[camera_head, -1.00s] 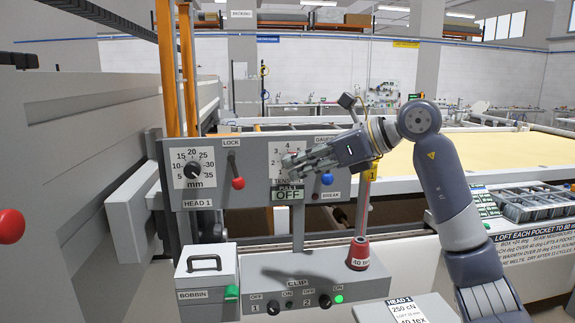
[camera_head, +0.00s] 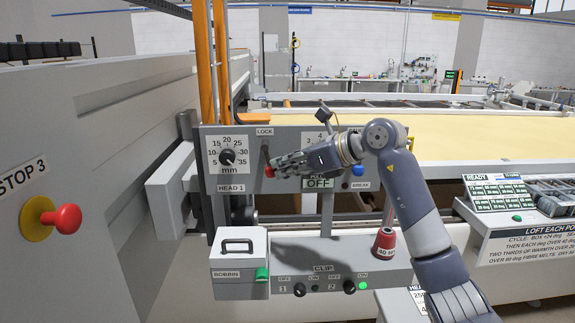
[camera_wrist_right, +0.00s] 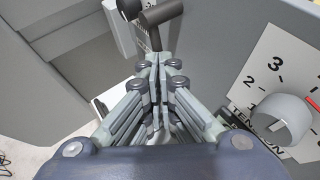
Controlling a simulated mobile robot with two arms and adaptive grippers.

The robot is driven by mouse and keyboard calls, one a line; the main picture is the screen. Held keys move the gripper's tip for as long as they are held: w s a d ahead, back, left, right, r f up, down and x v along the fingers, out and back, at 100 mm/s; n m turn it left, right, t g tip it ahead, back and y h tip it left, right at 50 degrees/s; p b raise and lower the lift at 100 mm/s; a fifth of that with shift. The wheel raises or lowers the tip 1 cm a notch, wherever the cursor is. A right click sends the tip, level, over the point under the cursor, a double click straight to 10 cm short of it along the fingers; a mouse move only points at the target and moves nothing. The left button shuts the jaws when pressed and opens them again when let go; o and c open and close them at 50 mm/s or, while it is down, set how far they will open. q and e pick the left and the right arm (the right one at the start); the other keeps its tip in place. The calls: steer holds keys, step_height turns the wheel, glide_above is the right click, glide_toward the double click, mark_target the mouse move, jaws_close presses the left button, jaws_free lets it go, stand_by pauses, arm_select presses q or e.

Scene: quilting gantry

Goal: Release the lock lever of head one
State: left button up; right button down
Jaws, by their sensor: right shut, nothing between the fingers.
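The lock lever (camera_head: 265,155) of head one is a dark stem with a red knob (camera_head: 269,172), below the LOCK label on the grey head panel (camera_head: 290,140). The lever hangs down. My right gripper (camera_head: 277,171) is shut and empty, its fingertips at the red knob from the right; I cannot tell whether they touch. In the right wrist view, the shut fingers (camera_wrist_right: 160,85) point at a dark stem (camera_wrist_right: 154,38), apparently the lever; its red knob is not visible there. My left gripper is not in view.
The mm dial (camera_head: 227,157) is left of the lever. The tension dial (camera_wrist_right: 280,116) and blue knob (camera_head: 358,170) are to its right. Below are the bobbin box (camera_head: 238,250), clip switches and a red cone (camera_head: 385,243). A red stop button (camera_head: 66,218) is at left.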

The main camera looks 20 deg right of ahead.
steer(key=y+b, duration=0.1)
steer(key=b, duration=0.1)
steer(key=a+f+m+t+b, duration=0.1)
steer(key=b, duration=0.2)
steer(key=shift+w+y, duration=0.3)
steer(key=shift+y, duration=0.1)
